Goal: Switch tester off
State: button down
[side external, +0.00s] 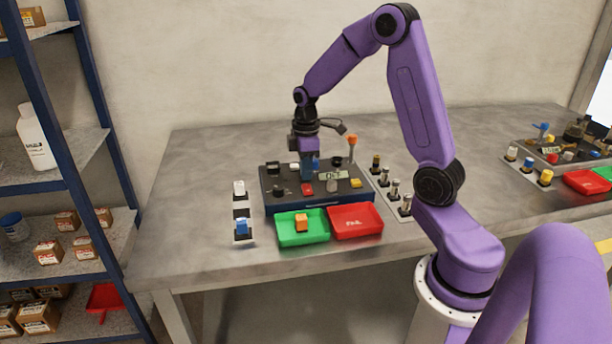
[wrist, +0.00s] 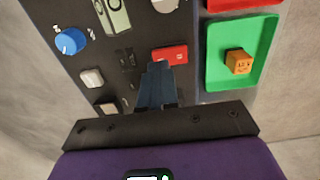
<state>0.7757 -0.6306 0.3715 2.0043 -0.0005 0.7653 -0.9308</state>
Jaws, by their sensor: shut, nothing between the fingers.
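The tester is a dark box (side external: 283,207) on the bench, with knobs, buttons and a small display on top. A red rocker switch (wrist: 176,54) shows on its panel in the wrist view. A red control (side external: 307,189) also shows in the side view, just below my fingers. My gripper (side external: 306,178) points down over the panel, shut and empty. In the wrist view its fingertips (wrist: 158,66) overlap the left end of the red switch and hide part of it. I cannot tell whether they touch it, or its rocker position.
A blue knob (wrist: 70,41), a display (wrist: 114,16) and a pale button (wrist: 92,78) are nearby. A green tray (side external: 290,241) with an orange cube (side external: 301,223) and a red tray (side external: 368,222) stand in front. Several metal-topped cylinders (side external: 393,190) stand right; an orange-topped lever (side external: 352,141) rises behind.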

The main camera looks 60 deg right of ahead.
aim_at(306, 184)
jog(key=shift+f, duration=1)
jog(key=shift+f, duration=0.1)
jog(key=shift+d+f, duration=0.1)
jog(key=shift+s+a+r, duration=0.3)
jog(key=shift+s+a, duration=0.2)
jog(key=shift+a, duration=0.05)
jog(key=shift+r, duration=0.1)
notch_tip(306, 184, up, 14)
jog(key=w+d, duration=0.1)
jog(key=shift+w+d, duration=0.15)
jog(key=shift+w, duration=0.05)
